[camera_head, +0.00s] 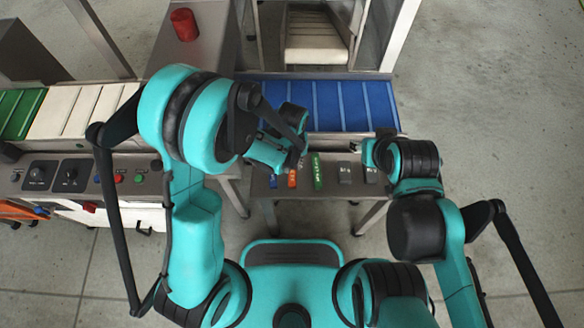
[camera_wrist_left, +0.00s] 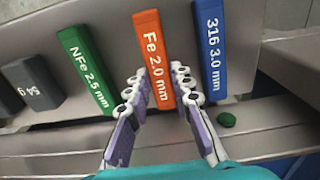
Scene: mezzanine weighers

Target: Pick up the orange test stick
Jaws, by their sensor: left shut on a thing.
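The orange test stick (camera_wrist_left: 153,57), marked "Fe 2.0 mm", lies between the fingers of my left gripper (camera_wrist_left: 158,82) in the left wrist view. The fingers are shut on its near part, one on each side. The stick also shows in the head view (camera_head: 292,179), just below my left gripper (camera_head: 299,150). It still appears to be at its place on the metal ledge, between the blue stick (camera_wrist_left: 211,45) and the green stick (camera_wrist_left: 86,70). My right arm's end (camera_head: 375,150) is near the ledge's right end; its fingers cannot be made out.
Grey weights (camera_head: 344,172) sit right of the green stick (camera_head: 317,172) in the head view. A blue belt (camera_head: 335,104) runs behind the ledge. A control panel (camera_head: 85,176) with buttons is at left. A red beacon (camera_head: 184,24) stands at the back.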

